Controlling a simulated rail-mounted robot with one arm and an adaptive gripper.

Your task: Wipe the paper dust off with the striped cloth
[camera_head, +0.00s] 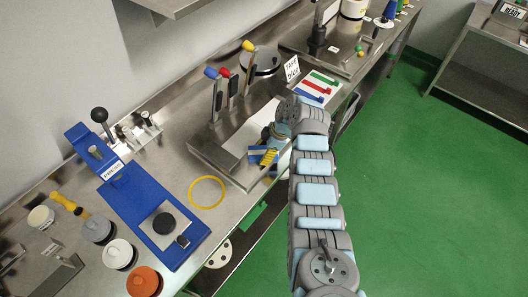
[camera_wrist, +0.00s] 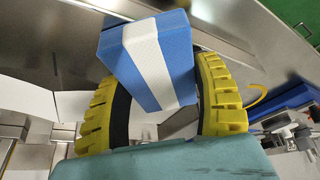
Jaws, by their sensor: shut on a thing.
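The striped cloth (camera_wrist: 152,60) is a blue, block-like bundle with a white band. My gripper (camera_wrist: 155,85) has its yellow ribbed fingers shut around it, one on each side. In the head view my gripper (camera_head: 268,157) is at the front edge of a raised steel station, with the cloth (camera_head: 255,152) showing at its left side. A white plate (camera_head: 244,137) lies on that station just behind the cloth. I cannot tell whether the cloth touches the station. I cannot make out paper dust in either view; part of the station is hidden by my arm.
Levers with red, blue and yellow knobs (camera_head: 231,82) stand behind the plate. A blue press (camera_head: 145,205), a yellow ring (camera_head: 207,192) and several round pots lie to the left. Colored strips (camera_head: 317,88) and a "TAPE blue" sign (camera_head: 291,68) are behind. Green floor is clear at right.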

